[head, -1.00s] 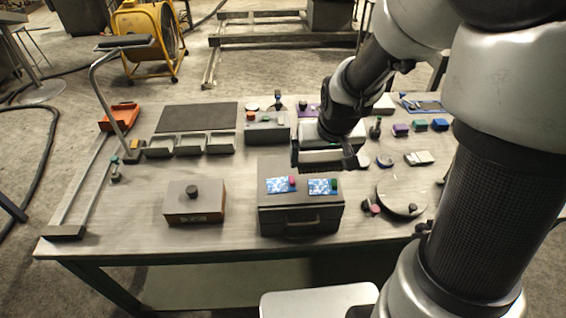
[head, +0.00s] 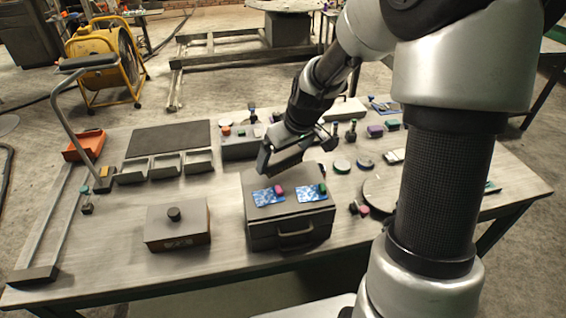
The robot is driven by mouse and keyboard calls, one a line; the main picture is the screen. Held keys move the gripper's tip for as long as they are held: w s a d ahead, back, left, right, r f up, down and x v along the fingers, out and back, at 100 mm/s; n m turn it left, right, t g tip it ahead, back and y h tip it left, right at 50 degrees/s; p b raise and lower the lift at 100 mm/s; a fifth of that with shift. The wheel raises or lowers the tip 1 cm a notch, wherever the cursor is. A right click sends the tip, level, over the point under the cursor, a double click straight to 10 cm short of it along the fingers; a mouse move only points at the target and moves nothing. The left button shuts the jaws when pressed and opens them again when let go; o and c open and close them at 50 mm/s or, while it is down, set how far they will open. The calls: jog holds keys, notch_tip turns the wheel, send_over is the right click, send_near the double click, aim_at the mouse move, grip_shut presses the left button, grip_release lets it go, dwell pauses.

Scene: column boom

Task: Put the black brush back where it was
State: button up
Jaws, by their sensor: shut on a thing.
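My gripper (head: 272,153) is above the back left part of the dark grey box with a front handle (head: 290,224). It is shut on a dark thing that looks like the black brush (head: 261,164), small and partly hidden by the gripper. The held thing is seen close over the box's lid; I cannot tell whether it touches. Two blue patterned cards (head: 268,198) lie on the lid, with a pink piece (head: 279,190) and a green piece (head: 322,188) on them.
A brown box with a black knob (head: 178,224) stands front left. Three grey trays (head: 166,168) and a dark mat (head: 168,138) lie behind it. A rail with an orange tray (head: 84,146) runs along the left.

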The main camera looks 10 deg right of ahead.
jog(key=shift+f, duration=1.1)
jog(key=o, duration=0.7)
jog(key=shift+f, duration=0.1)
jog(key=shift+d+r, duration=0.1)
jog(key=shift+r, duration=0.45)
jog(key=v, duration=1.1)
jog(key=shift+s, duration=0.2)
